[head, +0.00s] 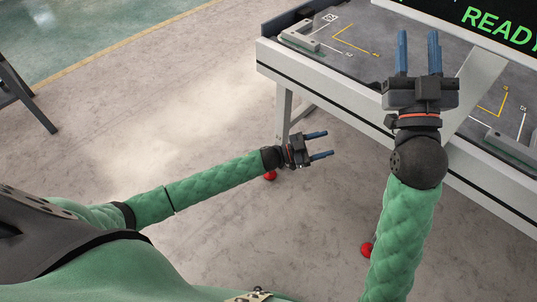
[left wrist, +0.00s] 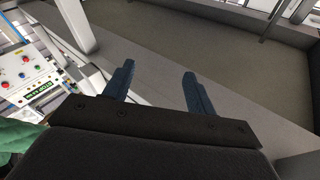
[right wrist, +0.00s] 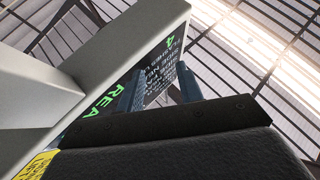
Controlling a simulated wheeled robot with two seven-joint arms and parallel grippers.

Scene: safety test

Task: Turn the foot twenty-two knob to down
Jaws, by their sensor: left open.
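I cannot pick out the foot twenty-two knob in any view. That dark screen, with green "READY" letters, also shows in the right wrist view (right wrist: 160,75).
A grey fixture block (head: 299,38) sits on the bench top at the far left, another (head: 512,143) at the right. Yellow corner marks lie between. Two red round things (head: 270,176) (head: 366,250) show low down near my arms. Open floor (head: 150,110) lies left of the bench.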

